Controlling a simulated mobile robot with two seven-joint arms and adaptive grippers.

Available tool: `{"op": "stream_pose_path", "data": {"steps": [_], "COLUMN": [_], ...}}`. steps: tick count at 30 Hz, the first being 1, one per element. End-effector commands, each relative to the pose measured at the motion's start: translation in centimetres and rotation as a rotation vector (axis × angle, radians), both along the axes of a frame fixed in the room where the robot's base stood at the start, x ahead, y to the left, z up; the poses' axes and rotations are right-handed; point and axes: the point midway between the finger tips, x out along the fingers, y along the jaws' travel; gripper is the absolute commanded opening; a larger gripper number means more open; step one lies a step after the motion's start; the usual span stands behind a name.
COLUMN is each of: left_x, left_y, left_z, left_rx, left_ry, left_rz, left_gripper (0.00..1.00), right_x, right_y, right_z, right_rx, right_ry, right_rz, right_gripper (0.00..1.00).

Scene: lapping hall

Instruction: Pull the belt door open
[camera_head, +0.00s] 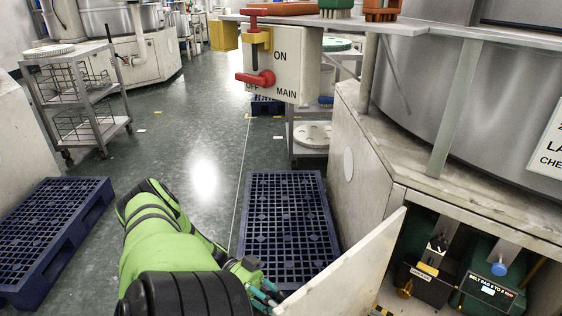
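The belt door (352,268) is a pale panel at the lower middle right. It stands swung out from the machine base (362,165), leaving the compartment behind it open to view. Inside are a dark box with a yellow part (428,270) and a green unit with a belt label (488,290). My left arm, green and black, reaches in from the bottom. My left gripper (266,292) is at the door's outer lower-left edge. Its fingertips are partly hidden, so I cannot tell its grip or contact. My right gripper is not in view.
A blue pallet (288,222) lies on the floor behind the door, and another pallet (52,232) lies at left. A switch box with red handles (278,75) hangs above. A wire-basket cart (80,95) stands at upper left. Floor between cart and pallet is clear.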

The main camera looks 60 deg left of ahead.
Motion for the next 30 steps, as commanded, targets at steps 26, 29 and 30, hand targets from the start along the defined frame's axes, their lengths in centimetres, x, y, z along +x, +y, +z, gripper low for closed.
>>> {"op": "stream_pose_path", "data": {"steps": [26, 29, 30], "left_x": [-2.1, -2.6, -2.8], "left_y": [4.2, 5.3, 5.7], "left_z": [-0.2, -0.2, -0.2], "left_rx": [0.004, 0.003, 0.004], "left_ry": [0.003, 0.004, 0.003], "left_rz": [0.002, 0.001, 0.001], "left_gripper": [0.49, 0.49, 0.49], "right_x": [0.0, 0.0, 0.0], "right_y": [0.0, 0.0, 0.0], "right_z": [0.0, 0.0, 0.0], "right_rx": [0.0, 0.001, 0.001], "right_ry": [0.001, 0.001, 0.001], "right_rz": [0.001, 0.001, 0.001], "right_gripper": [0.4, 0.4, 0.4]}}
